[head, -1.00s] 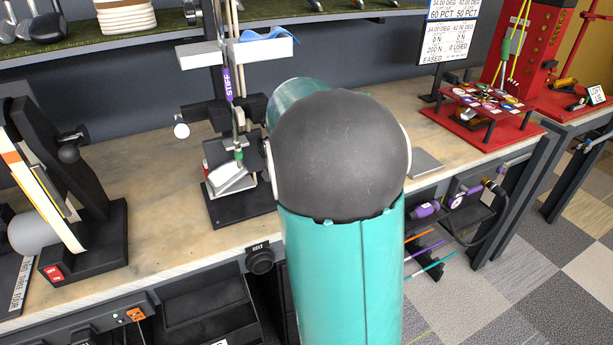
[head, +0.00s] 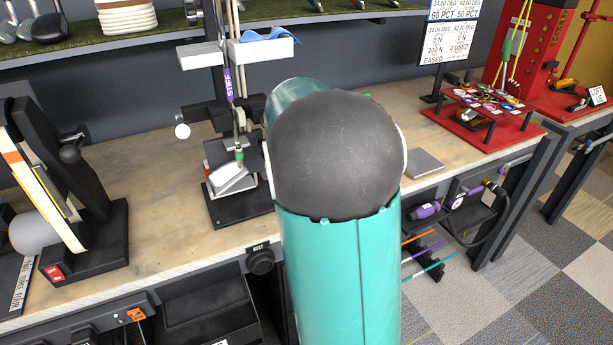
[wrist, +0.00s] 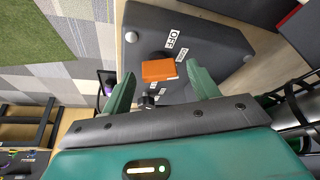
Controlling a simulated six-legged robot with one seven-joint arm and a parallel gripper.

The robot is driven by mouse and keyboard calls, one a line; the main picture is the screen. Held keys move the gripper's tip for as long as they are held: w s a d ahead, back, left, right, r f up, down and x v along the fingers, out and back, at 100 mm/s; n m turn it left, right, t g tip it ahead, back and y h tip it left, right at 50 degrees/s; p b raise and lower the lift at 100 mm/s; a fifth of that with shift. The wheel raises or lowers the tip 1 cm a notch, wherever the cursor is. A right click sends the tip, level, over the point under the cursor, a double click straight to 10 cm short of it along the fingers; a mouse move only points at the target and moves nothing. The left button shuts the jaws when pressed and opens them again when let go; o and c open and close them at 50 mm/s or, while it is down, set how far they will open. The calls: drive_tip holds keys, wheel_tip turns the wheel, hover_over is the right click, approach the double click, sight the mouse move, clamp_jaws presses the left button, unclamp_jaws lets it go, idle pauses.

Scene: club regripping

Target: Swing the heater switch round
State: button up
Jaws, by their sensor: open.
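The heater switch shows in the wrist view as an orange bar-shaped handle (wrist: 159,70) on a dark grey panel (wrist: 205,42). Small white labels surround it; one reads "OFF" and the others are too small to read surely. My gripper (wrist: 160,74) is open, with one green finger on each side of the orange handle. Gaps show between the fingers and the handle, and I see no contact. How far the fingertips are from the panel is hard to tell. In the head view my own arm hides the gripper and the switch.
In the head view, a clamp stand with a club shaft (head: 228,85) stands on the workbench (head: 155,205) left of my arm. A grey plate (head: 424,163) and a red stand (head: 478,130) are to the right. An overhead shelf (head: 110,42) runs along the back.

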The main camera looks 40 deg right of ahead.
drive_tip(key=shift+a+r, duration=0.15)
drive_tip(key=shift+r, duration=0.3)
drive_tip(key=shift+s+a+r, duration=0.15)
drive_tip(key=shift+a+r, duration=0.7)
drive_tip(key=shift+r, duration=0.2)
drive_tip(key=s+a, duration=0.2)
drive_tip(key=a, duration=0.9)
drive_tip(key=shift+s, duration=0.15)
drive_tip(key=shift+f, duration=0.1)
drive_tip(key=shift+c, duration=0.4)
